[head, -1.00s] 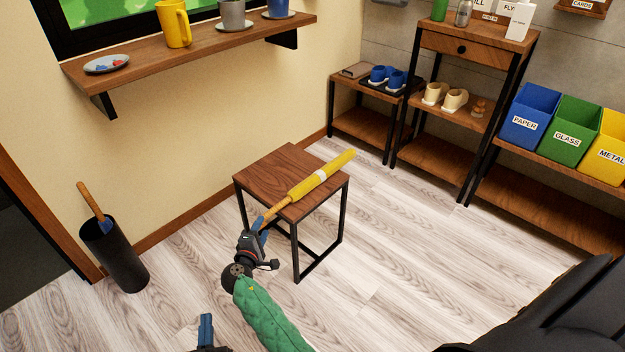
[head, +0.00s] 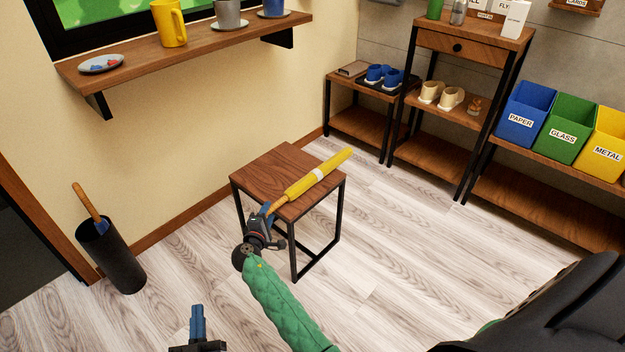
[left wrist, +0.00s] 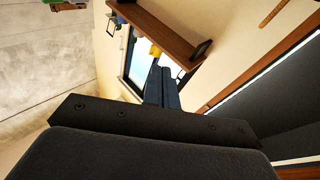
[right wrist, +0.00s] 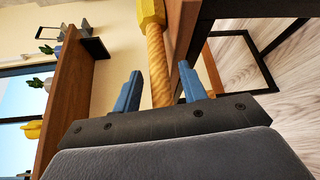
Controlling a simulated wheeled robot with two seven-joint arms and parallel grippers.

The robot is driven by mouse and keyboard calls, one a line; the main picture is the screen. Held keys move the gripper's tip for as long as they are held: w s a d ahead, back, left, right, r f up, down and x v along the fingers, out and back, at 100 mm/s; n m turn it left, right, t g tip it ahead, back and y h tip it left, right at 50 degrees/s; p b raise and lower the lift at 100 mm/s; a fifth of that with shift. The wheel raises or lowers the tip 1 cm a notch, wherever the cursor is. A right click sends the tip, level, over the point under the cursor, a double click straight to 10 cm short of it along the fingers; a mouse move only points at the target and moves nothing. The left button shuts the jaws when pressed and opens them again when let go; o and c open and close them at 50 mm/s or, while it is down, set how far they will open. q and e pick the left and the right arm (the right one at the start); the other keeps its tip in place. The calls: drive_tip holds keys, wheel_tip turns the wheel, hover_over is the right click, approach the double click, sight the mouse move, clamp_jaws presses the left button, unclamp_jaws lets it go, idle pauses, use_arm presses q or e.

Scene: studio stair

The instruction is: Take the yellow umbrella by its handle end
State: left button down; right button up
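The yellow umbrella (head: 315,174) lies on the small wooden stool (head: 270,166), with a pale band round its furled canopy. Its wooden handle end sticks out over the stool's near edge. My right gripper (head: 268,212) is at that handle end. In the right wrist view, the twisted wooden handle (right wrist: 158,66) runs between the two blue fingers of the right gripper (right wrist: 158,92), with a gap on each side. The handle's tip is hidden behind the gripper body. My left gripper (head: 198,312) is low in the head view, away from the umbrella, its fingers together and empty.
A black bin (head: 112,258) with a wooden-handled item stands left by the wall. A wall shelf (head: 190,52) with mugs is above. Shelving with shoes and sorting boxes (head: 528,115) lines the back right. The floor around the stool is clear.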

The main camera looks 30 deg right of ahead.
clamp_jaws()
drive_tip(key=shift+r, duration=0.15)
